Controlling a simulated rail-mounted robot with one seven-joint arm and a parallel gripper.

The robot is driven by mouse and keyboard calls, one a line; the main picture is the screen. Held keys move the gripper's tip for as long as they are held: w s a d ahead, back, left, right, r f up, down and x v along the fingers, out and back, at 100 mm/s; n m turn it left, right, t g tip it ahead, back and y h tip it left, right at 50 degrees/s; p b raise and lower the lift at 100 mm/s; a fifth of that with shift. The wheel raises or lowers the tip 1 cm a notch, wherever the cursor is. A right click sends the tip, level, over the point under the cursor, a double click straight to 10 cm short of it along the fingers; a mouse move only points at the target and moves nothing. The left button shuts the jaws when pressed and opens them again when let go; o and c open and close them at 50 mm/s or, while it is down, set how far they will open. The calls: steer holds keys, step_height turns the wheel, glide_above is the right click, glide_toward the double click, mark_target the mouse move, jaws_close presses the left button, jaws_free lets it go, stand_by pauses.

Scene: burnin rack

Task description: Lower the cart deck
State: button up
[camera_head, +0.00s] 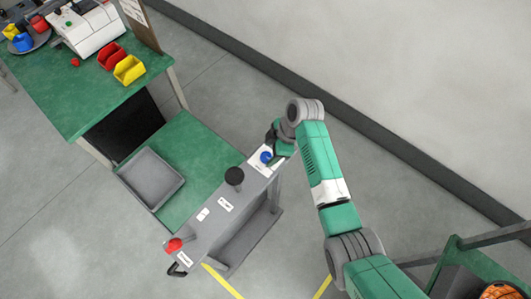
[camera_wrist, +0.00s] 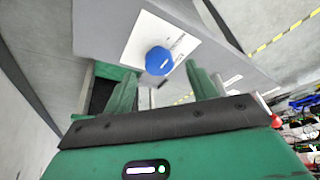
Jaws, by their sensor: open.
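The cart's grey control panel (camera_head: 220,208) carries a blue button (camera_head: 265,157) on a white label at its far end, a black ball knob (camera_head: 234,176) in the middle and a red button (camera_head: 174,245) at the near end. The green cart deck (camera_head: 200,140) lies beside the panel, below the green workbench top. My gripper (camera_head: 279,146) is at the panel's far end, close to the blue button. In the wrist view, the blue button (camera_wrist: 159,61) shows between the two spread, empty fingers of my gripper (camera_wrist: 160,76). I cannot tell whether they touch it.
A grey tray (camera_head: 151,180) sits at the deck's left edge. The workbench (camera_head: 95,88) at upper left holds red and yellow bins (camera_head: 129,69) and a white device (camera_head: 88,27). A wall is at the right. An orange item (camera_head: 500,291) is at lower right.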

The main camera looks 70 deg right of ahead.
mark_target(266, 158)
steer(key=shift+x, duration=1.2)
steer(key=shift+w, duration=0.1)
steer(key=c, duration=1)
steer(key=shift+r, duration=0.1)
steer(key=m+h+p, duration=0.1)
steer(key=m+p, duration=0.1)
steer(key=m, duration=0.1)
steer(key=shift+a+r+t+p, duration=0.1)
steer(key=shift+a+t+p, duration=0.05)
steer(key=shift+t+p, duration=0.15)
steer(key=m+h+p, duration=0.1)
steer(key=m, duration=0.1)
steer(key=m+h+p, duration=0.1)
steer(key=m+p, duration=0.1)
steer(key=m, duration=0.1)
steer(key=shift+a+m, duration=0.15)
steer(key=shift+m, duration=0.15)
steer(key=m+g+h+p, duration=0.1)
steer(key=m, duration=0.3)
steer(key=shift+h+p, duration=0.3)
steer(key=shift+h, duration=0.1)
steer(key=shift+w+a+m+g+h, duration=0.1)
steer(key=shift+m+g+h, duration=0.2)
steer(key=shift+m, duration=0.9)
steer(key=shift+m+g+h, duration=0.2)
steer(key=shift+m+g, duration=0.2)
steer(key=shift+m, duration=0.8)
